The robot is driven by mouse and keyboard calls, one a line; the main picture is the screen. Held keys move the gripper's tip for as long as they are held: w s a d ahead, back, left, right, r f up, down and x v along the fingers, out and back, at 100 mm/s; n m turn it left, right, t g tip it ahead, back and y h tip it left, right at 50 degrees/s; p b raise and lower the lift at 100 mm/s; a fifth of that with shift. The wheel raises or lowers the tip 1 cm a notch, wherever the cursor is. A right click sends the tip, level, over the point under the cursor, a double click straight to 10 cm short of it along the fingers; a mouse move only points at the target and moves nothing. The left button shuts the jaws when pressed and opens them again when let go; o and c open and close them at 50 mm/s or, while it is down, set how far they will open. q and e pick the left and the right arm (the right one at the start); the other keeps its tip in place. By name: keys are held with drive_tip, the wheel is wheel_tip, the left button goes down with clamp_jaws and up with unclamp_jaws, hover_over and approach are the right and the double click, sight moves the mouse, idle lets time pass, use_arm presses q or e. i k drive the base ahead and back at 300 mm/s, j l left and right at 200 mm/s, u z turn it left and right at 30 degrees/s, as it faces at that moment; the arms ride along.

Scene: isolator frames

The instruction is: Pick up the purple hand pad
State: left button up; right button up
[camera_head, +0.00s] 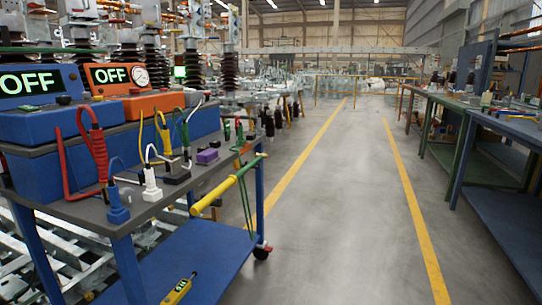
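A small purple block (207,156), which looks like the hand pad, lies on the grey top of a blue cart (100,207). It sits near the cart's right side, to the right of several cables and plugs. Its visible faces are clear, with nothing on top of it. Neither of my grippers shows in the head view.
Red, blue, white and green cables with plugs (151,184) crowd the cart top left of the block. A yellow cart handle (226,187) juts out at the right. A yellow device (179,290) lies on the lower shelf. The aisle floor (335,220) is clear; workbenches (505,125) stand right.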

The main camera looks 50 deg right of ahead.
sight(209, 157)
drive_tip(key=z, duration=1.15)
drive_tip(key=u, duration=1.2)
drive_tip(key=i+l, duration=0.1)
drive_tip(key=l, duration=0.2)
drive_tip(key=i+l+u, duration=0.1)
drive_tip(key=i+l, duration=0.15)
drive_tip(key=l, duration=0.3)
drive_tip(key=u, duration=0.05)
